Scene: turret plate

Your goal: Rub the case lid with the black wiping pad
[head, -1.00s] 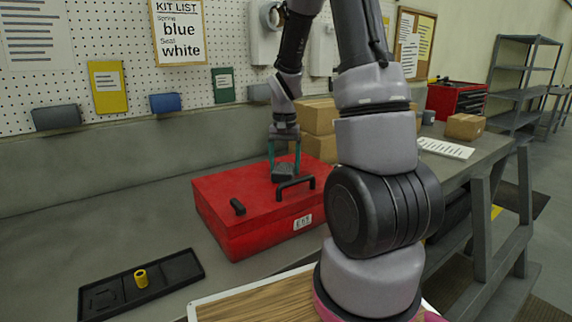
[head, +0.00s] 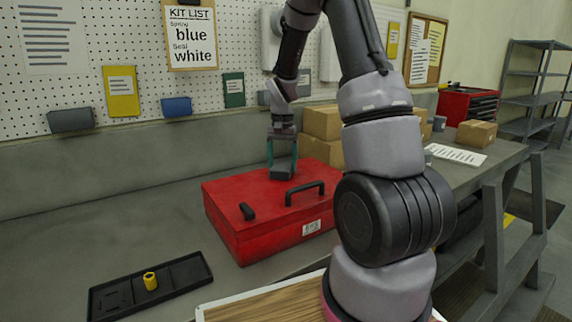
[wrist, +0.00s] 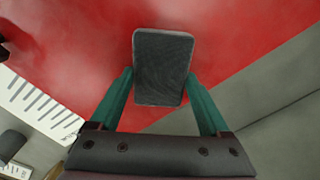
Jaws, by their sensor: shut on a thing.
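The red case (head: 270,243) stands on the bench with its lid (head: 228,190) closed. A black handle (head: 305,187) and a small black block (head: 247,211) are on top of it. My gripper (head: 283,155) points down over the back of the lid, behind the handle. Its teal fingers are shut on the black wiping pad (head: 283,172), which also shows in the wrist view (wrist: 163,66) against the red lid. The pad lies flat at the lid surface; whether it fully touches I cannot tell. Part of the case's right side is hidden by my arm.
A black tray (head: 108,300) holding a yellow cylinder (head: 150,281) lies at the front left. Cardboard boxes (head: 322,122) stand behind the case. A pegboard wall (head: 130,40) rises at the back. The bench left of the case is clear.

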